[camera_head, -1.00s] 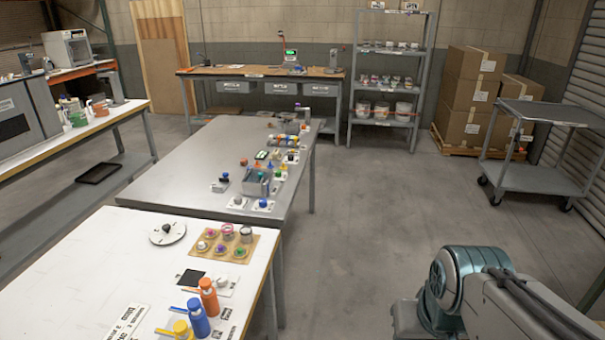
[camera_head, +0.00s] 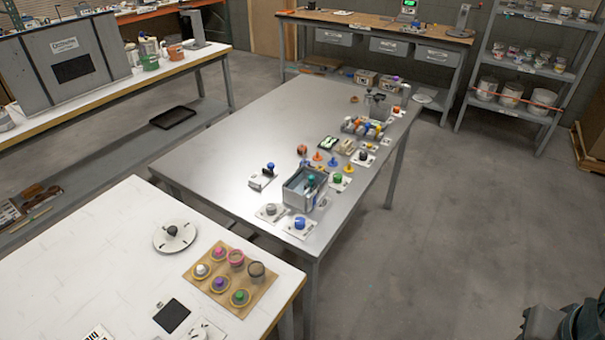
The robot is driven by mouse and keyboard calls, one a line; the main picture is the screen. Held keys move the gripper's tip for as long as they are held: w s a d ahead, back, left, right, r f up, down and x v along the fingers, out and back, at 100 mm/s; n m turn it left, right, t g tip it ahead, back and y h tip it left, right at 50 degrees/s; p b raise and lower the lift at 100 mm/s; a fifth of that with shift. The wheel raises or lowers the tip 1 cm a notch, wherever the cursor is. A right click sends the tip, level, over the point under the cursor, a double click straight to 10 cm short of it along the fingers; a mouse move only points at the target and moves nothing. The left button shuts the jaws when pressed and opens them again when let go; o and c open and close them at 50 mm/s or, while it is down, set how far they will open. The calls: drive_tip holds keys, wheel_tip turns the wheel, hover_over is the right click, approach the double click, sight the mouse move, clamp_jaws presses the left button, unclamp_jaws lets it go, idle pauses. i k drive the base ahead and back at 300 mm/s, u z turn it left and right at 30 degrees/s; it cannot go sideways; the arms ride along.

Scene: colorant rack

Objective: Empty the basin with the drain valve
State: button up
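The grey basin (camera_head: 291,192) stands near the right front part of the metal table (camera_head: 225,150), with bluish contents visible and a dark, teal-topped item in it. Close around it are small fittings on white plates: a blue knob (camera_head: 300,222) in front, a grey knob (camera_head: 271,209) at front left, a green knob (camera_head: 337,178) at right and a blue-topped fitting (camera_head: 270,168) at left. I cannot tell which one is the drain valve. Only a dark teal part of my arm shows at the bottom right corner; my gripper is out of view.
Small coloured parts and a bottle rack (camera_head: 367,128) stand behind the basin. A white table (camera_head: 120,235) with a cup board (camera_head: 231,278) and a round dial (camera_head: 174,236) is in front. The floor (camera_head: 430,220) right of the tables is clear.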

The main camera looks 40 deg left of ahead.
sight(271, 208)
drive_tip(key=u, duration=0.6)
drive_tip(key=i, duration=0.9)
drive_tip(key=u, duration=1.4)
drive_tip(key=i, duration=0.4)
drive_tip(key=u, duration=0.35)
